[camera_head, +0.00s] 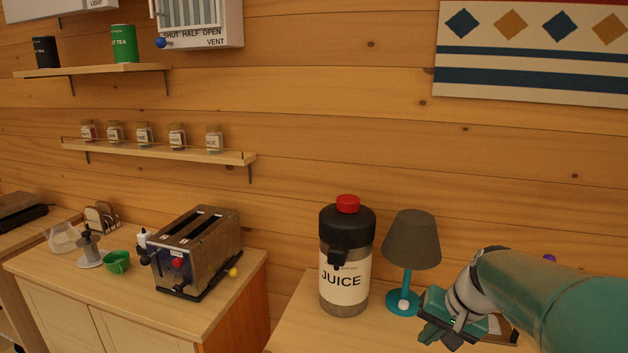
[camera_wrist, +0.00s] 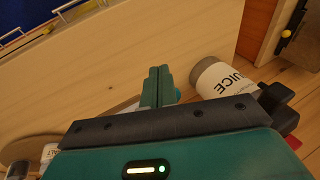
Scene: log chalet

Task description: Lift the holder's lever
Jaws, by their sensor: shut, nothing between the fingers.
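My gripper (camera_head: 440,318) is at the lower right of the head view, over the table by the lamp. Its green fingers are shut and empty; they show closed together in the wrist view (camera_wrist: 158,84). I cannot clearly make out the holder or its lever. A small purple knob (camera_head: 549,257) peeks over my arm, and a dark-edged object (camera_head: 514,332) shows partly behind my gripper. Whether either belongs to the holder I cannot tell. My arm hides most of that area. No contact with the fingers is visible.
A juice dispenser (camera_head: 345,290) and a lamp (camera_head: 411,240) with a teal base stand left of my gripper. A toaster (camera_head: 197,250) stands on the left counter. Wall shelves hold jars and tins. The table's front left part is bare.

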